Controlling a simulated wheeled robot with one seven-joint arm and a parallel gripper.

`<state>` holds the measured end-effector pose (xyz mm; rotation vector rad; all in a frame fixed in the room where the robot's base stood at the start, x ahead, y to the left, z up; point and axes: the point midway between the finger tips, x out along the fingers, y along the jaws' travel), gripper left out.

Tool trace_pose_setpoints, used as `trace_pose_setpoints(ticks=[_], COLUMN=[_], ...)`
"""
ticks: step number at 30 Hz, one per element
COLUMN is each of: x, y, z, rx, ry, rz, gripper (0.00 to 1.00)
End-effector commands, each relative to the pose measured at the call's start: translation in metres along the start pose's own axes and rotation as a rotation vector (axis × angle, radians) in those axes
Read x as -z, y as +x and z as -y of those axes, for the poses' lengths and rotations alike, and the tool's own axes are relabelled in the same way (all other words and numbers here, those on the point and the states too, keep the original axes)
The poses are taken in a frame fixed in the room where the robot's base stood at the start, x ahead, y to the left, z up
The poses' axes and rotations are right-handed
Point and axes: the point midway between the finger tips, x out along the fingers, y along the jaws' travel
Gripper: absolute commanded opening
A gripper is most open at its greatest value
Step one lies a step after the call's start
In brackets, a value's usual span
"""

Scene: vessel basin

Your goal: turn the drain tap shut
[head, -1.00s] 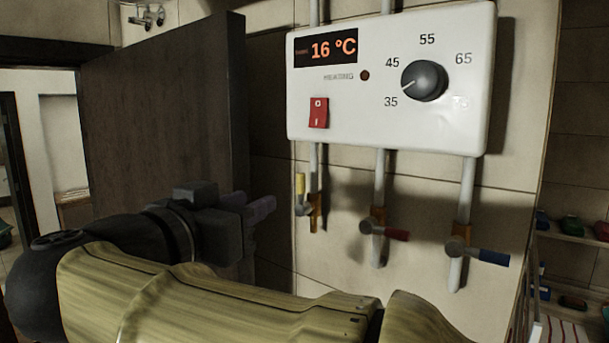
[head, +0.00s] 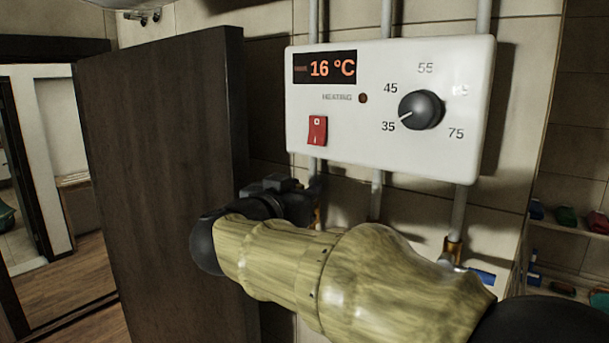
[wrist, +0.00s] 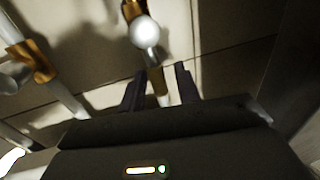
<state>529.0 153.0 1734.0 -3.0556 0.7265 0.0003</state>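Which tap is the drain tap is not labelled; the leftmost, yellow-handled one is now mostly hidden behind my gripper in the head view, with a bit of brass (head: 317,216) showing. In the wrist view a tap with a brass body and a pale round hub (wrist: 145,32) lies just ahead of the fingers. Its yellowish lever (wrist: 161,92) seems to reach down between them. My gripper (wrist: 160,84) is open, its two dark fingers on either side of that lever. I cannot tell whether they touch it. In the head view my gripper (head: 308,196) is below the heater.
The white heater box (head: 395,150) hangs above, showing 16 °C, with a red switch (head: 317,130) and a dial (head: 421,110). A blue tap handle (head: 485,278) shows at right; the red one is hidden by my arm. A dark door panel (head: 165,170) stands close at left.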

Motion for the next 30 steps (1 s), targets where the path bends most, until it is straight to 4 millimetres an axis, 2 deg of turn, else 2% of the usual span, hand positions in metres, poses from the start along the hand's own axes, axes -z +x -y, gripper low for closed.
trace_pose_setpoints(ticks=[4,13,14,18,30], x=[0.001,-0.001,-0.001,0.000,-0.001], y=[0.014,0.016,0.016,0.016,0.016], z=[0.000,0.000,0.000,0.000,-0.002], rx=[0.000,0.001,0.001,0.001,0.001], ry=[-0.002,-0.001,-0.001,-0.001,0.024], rz=[0.000,0.000,0.000,0.000,-0.006], gripper=[0.33,0.33,0.29,0.01,0.00])
